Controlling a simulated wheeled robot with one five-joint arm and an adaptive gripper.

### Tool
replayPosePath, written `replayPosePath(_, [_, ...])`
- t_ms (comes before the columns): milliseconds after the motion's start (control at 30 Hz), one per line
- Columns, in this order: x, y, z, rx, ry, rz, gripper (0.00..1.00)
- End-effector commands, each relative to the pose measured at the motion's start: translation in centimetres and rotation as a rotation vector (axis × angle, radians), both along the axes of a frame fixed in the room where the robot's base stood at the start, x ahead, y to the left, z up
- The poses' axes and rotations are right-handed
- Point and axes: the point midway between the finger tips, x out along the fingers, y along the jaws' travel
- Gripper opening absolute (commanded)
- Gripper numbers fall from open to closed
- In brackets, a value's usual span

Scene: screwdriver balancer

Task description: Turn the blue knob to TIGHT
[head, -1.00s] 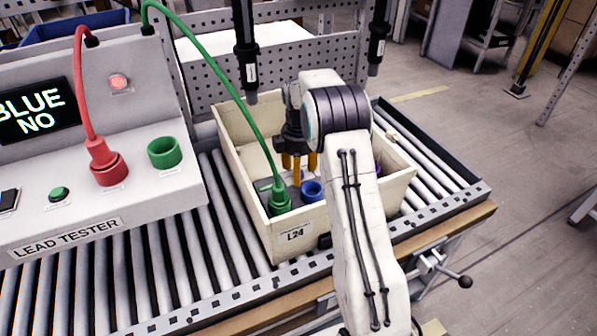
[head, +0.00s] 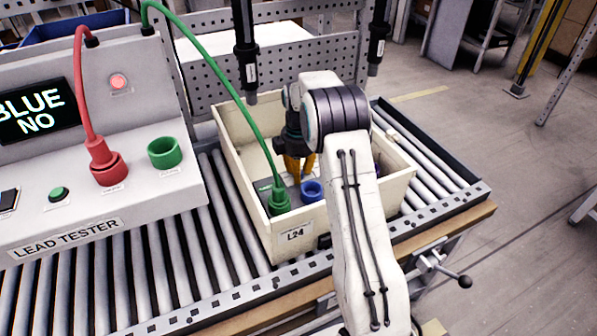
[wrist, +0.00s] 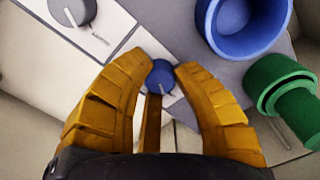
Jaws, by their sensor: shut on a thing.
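The small blue knob (wrist: 160,75) shows in the wrist view, on a pale panel with a short mark beside it. My gripper (wrist: 161,68) has its orange fingers on both sides of the knob and is shut on it. In the head view my gripper (head: 297,178) reaches down into the cream bin (head: 281,246) labelled L24. The knob is hidden there by the fingers and arm. The TIGHT lettering is too small to read, so I cannot tell the knob's setting.
Close by are a blue socket (head: 312,191), a green plug (head: 279,198) with its cable, and a larger grey knob (wrist: 72,10). The bin walls surround my gripper. The lead tester (head: 130,200) reads "BLUE NO". Two dark tools (head: 245,50) hang overhead.

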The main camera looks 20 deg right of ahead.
Motion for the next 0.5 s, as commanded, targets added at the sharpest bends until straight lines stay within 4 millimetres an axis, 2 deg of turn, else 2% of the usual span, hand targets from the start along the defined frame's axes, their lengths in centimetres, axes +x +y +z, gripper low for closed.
replayPosePath(300, [-0.04, 0.01, -0.07, 0.0, 0.002, -0.01, 0.0])
replayPosePath(500, [-0.05, 0.01, -0.09, 0.001, 0.003, -0.081, 0.0])
